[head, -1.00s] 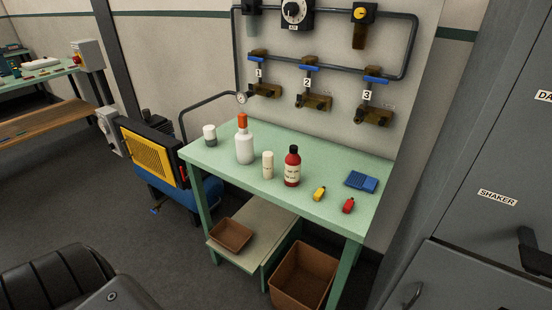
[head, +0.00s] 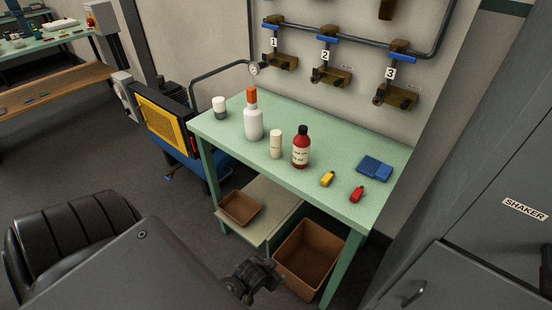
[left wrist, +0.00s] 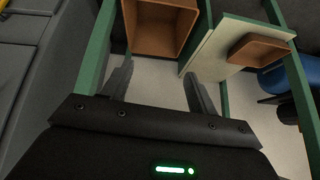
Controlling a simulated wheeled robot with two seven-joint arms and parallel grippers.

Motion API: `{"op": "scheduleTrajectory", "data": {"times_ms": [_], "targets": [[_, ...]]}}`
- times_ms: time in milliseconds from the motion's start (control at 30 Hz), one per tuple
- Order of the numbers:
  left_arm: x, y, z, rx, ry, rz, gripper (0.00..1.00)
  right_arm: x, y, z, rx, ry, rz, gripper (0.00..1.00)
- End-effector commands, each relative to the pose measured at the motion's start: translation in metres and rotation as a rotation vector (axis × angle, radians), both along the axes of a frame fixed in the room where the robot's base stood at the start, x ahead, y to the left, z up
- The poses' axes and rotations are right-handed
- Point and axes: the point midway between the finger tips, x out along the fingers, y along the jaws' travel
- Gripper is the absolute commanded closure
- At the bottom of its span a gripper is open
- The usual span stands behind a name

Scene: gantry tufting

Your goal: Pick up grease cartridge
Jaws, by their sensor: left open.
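A slim cream cylinder with a small label, which looks like the grease cartridge (head: 275,143), stands upright on the green table (head: 228,151). It is between a white bottle with an orange cap (head: 253,117) and a dark red bottle (head: 301,147). My left gripper (head: 257,280) is at the bottom of the head view, in front of the table and well short of the cartridge. In the left wrist view the two fingers of my left gripper (left wrist: 157,80) are apart with nothing between them. The cartridge is not in that view. My right gripper is not in view.
A white-and-grey jar (head: 219,108), a yellow item (head: 327,179), a red item (head: 357,194) and a blue tray (head: 374,169) are also on the table. Brown bins (head: 307,260) sit below. Valves (head: 331,76) hang on the wall behind. Grey cabinets stand at right.

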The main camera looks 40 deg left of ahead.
Motion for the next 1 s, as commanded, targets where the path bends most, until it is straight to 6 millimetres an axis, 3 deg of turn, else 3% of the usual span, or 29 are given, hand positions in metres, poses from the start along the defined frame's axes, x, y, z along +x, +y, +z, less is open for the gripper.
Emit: {"op": "scheduleTrajectory", "data": {"times_ms": [33,267,300,400,500,800,1000], "targets": [[0.011,0.003,0.032,-0.002,-0.044,0.012,0.41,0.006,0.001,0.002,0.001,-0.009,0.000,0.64],[0.035,0.018,0.152,-0.002,-0.200,0.060,0.41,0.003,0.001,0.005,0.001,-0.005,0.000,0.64],[0.042,0.024,0.177,-0.002,-0.257,0.078,0.41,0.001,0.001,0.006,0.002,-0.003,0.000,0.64],[0.074,0.048,0.225,0.013,-0.439,0.146,0.41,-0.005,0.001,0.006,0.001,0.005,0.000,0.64],[0.099,0.073,0.260,0.035,-0.605,0.210,0.41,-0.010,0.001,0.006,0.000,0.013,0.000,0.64],[0.130,0.127,0.334,0.109,-0.941,0.351,0.41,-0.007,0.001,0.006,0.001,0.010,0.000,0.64],[0.133,0.135,0.345,0.124,-0.992,0.371,0.41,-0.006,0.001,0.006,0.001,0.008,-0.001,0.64]]}}
